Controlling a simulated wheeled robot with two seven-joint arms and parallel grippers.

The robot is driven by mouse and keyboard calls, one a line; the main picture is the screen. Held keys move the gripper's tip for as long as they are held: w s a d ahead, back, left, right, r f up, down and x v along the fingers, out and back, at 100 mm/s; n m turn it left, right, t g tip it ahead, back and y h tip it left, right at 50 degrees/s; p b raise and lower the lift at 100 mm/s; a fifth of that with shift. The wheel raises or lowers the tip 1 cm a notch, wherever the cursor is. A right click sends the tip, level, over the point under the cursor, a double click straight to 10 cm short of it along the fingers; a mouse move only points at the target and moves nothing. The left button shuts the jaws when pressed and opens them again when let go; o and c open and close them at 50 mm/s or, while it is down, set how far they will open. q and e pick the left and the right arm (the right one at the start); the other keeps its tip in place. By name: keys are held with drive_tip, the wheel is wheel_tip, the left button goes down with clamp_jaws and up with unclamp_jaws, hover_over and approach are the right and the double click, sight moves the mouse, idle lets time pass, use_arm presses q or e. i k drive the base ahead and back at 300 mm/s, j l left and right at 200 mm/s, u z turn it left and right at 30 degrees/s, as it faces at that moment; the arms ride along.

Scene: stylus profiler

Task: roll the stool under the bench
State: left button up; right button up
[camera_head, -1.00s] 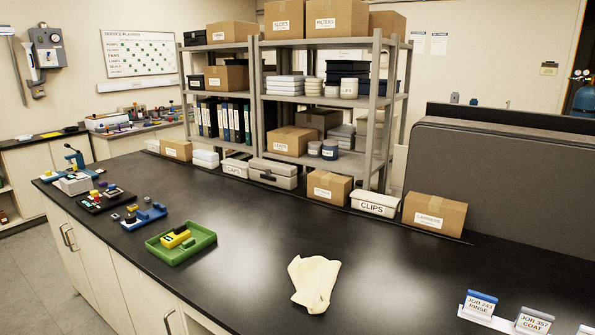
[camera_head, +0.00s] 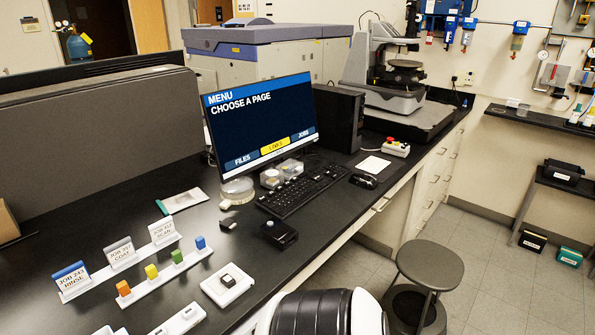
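The stool (camera_head: 430,266) stands on the floor at the lower right, with a round dark grey seat and a lower round part beneath it. It is beside the front of the bench, out in the aisle. The black bench top (camera_head: 190,262) runs from the lower left to the upper right. A darker gap under its front edge shows left of the stool, partly hidden. Neither gripper is in view. A white and black part of my own body shows at the bottom edge, left of the stool.
A white drawer cabinet (camera_head: 432,182) is under the bench behind the stool. A monitor (camera_head: 262,118), keyboard (camera_head: 303,188) and microscope-like instrument (camera_head: 398,75) stand on top. Tiled floor (camera_head: 510,285) is clear right of the stool. A side shelf (camera_head: 560,182) stands farther right.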

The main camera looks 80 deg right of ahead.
sight(410, 309)
drive_tip(key=z, duration=3.85)
drive_tip(key=i+l+u, duration=0.15)
drive_tip(key=i+l, duration=0.2)
drive_tip(key=i, duration=0.05)
